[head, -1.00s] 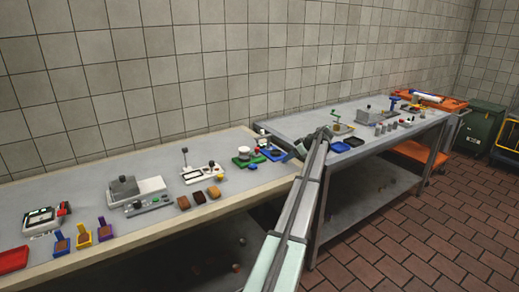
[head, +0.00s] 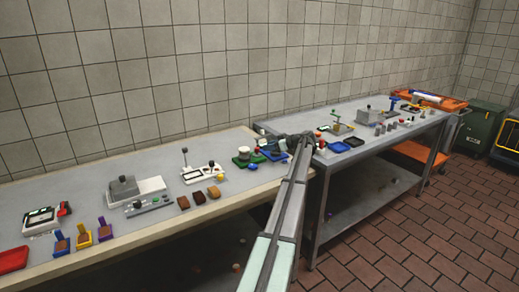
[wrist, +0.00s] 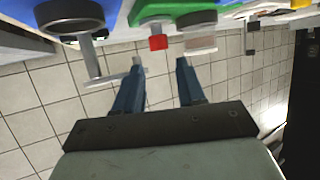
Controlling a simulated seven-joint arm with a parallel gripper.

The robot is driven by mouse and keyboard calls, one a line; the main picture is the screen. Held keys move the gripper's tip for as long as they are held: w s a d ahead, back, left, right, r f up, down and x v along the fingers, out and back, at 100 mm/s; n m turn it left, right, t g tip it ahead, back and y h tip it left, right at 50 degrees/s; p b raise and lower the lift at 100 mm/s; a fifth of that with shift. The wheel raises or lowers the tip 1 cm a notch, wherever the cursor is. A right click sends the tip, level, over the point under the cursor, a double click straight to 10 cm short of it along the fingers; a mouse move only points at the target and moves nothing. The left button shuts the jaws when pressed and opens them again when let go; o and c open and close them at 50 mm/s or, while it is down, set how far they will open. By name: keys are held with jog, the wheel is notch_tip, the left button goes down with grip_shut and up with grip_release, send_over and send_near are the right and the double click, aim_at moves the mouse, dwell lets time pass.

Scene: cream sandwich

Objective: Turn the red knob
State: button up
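A small red block-like knob (wrist: 158,42) sits by the edge of a green base (wrist: 152,10) at the top of the wrist view. My gripper (wrist: 159,62) is open and empty, its two blue fingers apart. The red knob is just beyond the fingertips, between their lines, and no contact shows. A pale, partly see-through piece (wrist: 200,45) lies close to the right fingertip. In the head view the end of my arm is over the back part of the tables where they meet, and I cannot clearly make out the knob or the fingers there.
In the wrist view a dark round ring on a grey post (wrist: 88,62) stands left of the fingers, near a blue base (wrist: 110,12). Tiled wall stands behind.

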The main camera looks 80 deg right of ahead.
aim_at(257, 148)
jog(key=x, duration=0.6)
jog(key=shift+w+d+f, duration=0.1)
jog(key=shift+w+f, duration=0.05)
jog(key=shift+w, duration=0.1)
jog(key=shift+c, duration=0.3)
grip_shut()
